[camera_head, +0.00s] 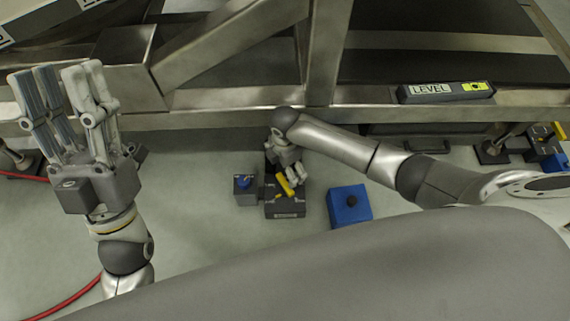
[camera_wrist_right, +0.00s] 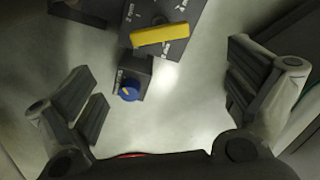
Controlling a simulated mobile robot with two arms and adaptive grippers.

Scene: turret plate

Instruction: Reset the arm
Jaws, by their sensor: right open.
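My left gripper (camera_head: 68,120) is raised at the left of the head view with its fingers pointing up. Its fingers are spread a little and nothing shows between them. My right arm reaches in from the right, and its gripper (camera_head: 290,174) is low over a dark box (camera_head: 286,210) with a yellow handle (camera_head: 283,185). In the right wrist view the right gripper (camera_wrist_right: 170,105) is open and empty. The yellow handle (camera_wrist_right: 160,35) and a small grey box with a blue knob (camera_wrist_right: 129,91) lie beyond and between its fingers, apart from them.
A metal frame (camera_head: 220,98) spans the back, with a LEVEL gauge (camera_head: 445,91) on its beam. A red cable (camera_head: 65,301) lies at lower left. Floor between is clear.

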